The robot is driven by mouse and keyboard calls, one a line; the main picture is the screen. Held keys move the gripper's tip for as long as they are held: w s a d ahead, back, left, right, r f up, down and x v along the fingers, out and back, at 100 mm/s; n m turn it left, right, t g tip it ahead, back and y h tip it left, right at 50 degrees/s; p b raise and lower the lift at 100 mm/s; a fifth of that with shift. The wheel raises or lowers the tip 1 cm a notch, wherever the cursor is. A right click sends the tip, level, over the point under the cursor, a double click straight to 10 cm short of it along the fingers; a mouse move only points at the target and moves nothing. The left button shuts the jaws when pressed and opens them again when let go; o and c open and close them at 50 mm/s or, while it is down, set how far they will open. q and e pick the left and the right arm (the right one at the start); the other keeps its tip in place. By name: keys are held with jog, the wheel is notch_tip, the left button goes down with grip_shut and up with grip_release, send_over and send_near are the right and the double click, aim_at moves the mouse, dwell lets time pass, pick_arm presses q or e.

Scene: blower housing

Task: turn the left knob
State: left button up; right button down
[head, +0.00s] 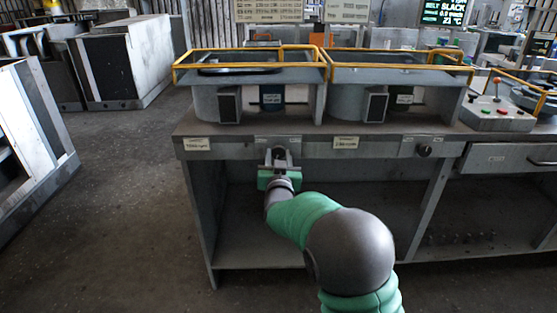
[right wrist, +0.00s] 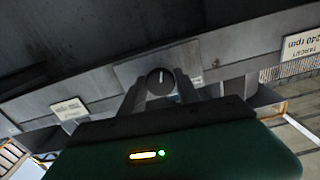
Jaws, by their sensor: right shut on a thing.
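The left knob (right wrist: 160,82) is a dark round dial with a pale pointer line, on a plate on the bench's front panel. In the right wrist view it sits between the two fingers of my right gripper (right wrist: 161,93), which is shut on it. In the head view my right gripper (head: 280,158) reaches up to the front panel (head: 310,147) below the left housing, and its fingers largely hide the left knob. The right knob (head: 424,150) is dark and untouched on the same panel. My left gripper is not in view.
Two grey blower housings (head: 203,103) with yellow rails (head: 398,67) stand on the bench. Paper labels (head: 197,144) flank the knobs. A control box (head: 496,115) with buttons and a drawer (head: 505,157) are at the right.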

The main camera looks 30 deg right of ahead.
jog(key=shift+a+f+m+b, duration=0.15)
jog(key=shift+m+b, duration=0.2)
jog(key=shift+m, duration=0.45)
jog(key=shift+d+f+m+b, duration=0.15)
jog(key=shift+m+b, duration=0.15)
jog(key=shift+m, duration=0.5)
jog(key=shift+a, duration=0.15)
jog(key=c, duration=1.3)
grip_release()
jog(key=o, duration=0.4)
jog(key=shift+w, duration=0.15)
jog(key=shift+r, duration=0.1)
